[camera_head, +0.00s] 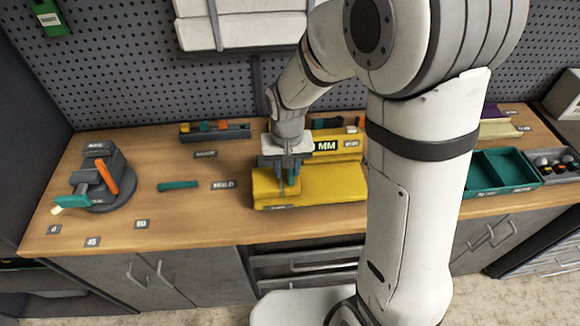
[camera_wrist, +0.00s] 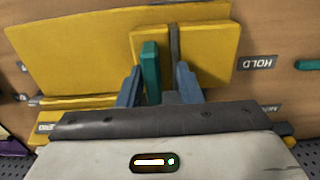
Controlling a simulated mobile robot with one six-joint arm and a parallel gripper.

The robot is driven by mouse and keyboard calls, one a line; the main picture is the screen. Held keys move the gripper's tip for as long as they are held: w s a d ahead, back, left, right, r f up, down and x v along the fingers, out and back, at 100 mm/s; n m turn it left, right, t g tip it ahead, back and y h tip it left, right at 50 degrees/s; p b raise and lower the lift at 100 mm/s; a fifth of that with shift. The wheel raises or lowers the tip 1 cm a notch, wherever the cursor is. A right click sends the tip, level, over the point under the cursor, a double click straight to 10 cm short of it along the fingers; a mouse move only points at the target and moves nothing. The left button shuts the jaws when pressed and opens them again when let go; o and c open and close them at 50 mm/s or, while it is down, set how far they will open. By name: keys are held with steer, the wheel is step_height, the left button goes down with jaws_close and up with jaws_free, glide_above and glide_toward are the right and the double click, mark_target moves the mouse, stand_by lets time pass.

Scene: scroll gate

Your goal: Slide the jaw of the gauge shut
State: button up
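The gauge is a yellow block (camera_head: 335,183) on the bench, with a display marked MM (camera_head: 327,146) behind it. Its large yellow body (camera_wrist: 80,50) fills the left of the wrist view. A smaller yellow plate, seemingly the jaw (camera_wrist: 210,55), is at its right there, with a dark strip and an upright teal tab (camera_wrist: 151,68). Any gap between jaw and body is hard to tell. My gripper (camera_head: 281,168) points down over the gauge's left end. In the wrist view its fingers (camera_wrist: 160,88) stand apart, with the teal tab between them, nearer the left finger.
A dark grey fixture (camera_head: 98,170) with orange and teal levers stands at the left. A teal bar (camera_head: 178,185) lies between it and the gauge. A narrow tray (camera_head: 215,132) is behind, and teal bins (camera_head: 500,168) are at the right. The front left bench is mostly clear.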

steer(key=shift+o, duration=0.3)
steer(key=shift+d, duration=0.15)
step_height(320, 180, up, 8)
steer(key=shift+f+b, duration=0.1)
steer(key=shift+b, duration=0.45)
steer(key=s+d+r+t, duration=0.1)
steer(key=s+d+r, duration=0.2)
steer(key=s+d, duration=0.3)
steer(key=s+d+r+t, duration=0.2)
steer(key=s+d+r, duration=0.1)
steer(key=s+d, duration=0.3)
steer(key=shift+s+d+r+m, duration=0.25)
steer(key=shift+s+r+m, duration=0.1)
steer(key=shift+s, duration=0.65)
steer(key=shift+c, duration=0.5)
stand_by(1.2)
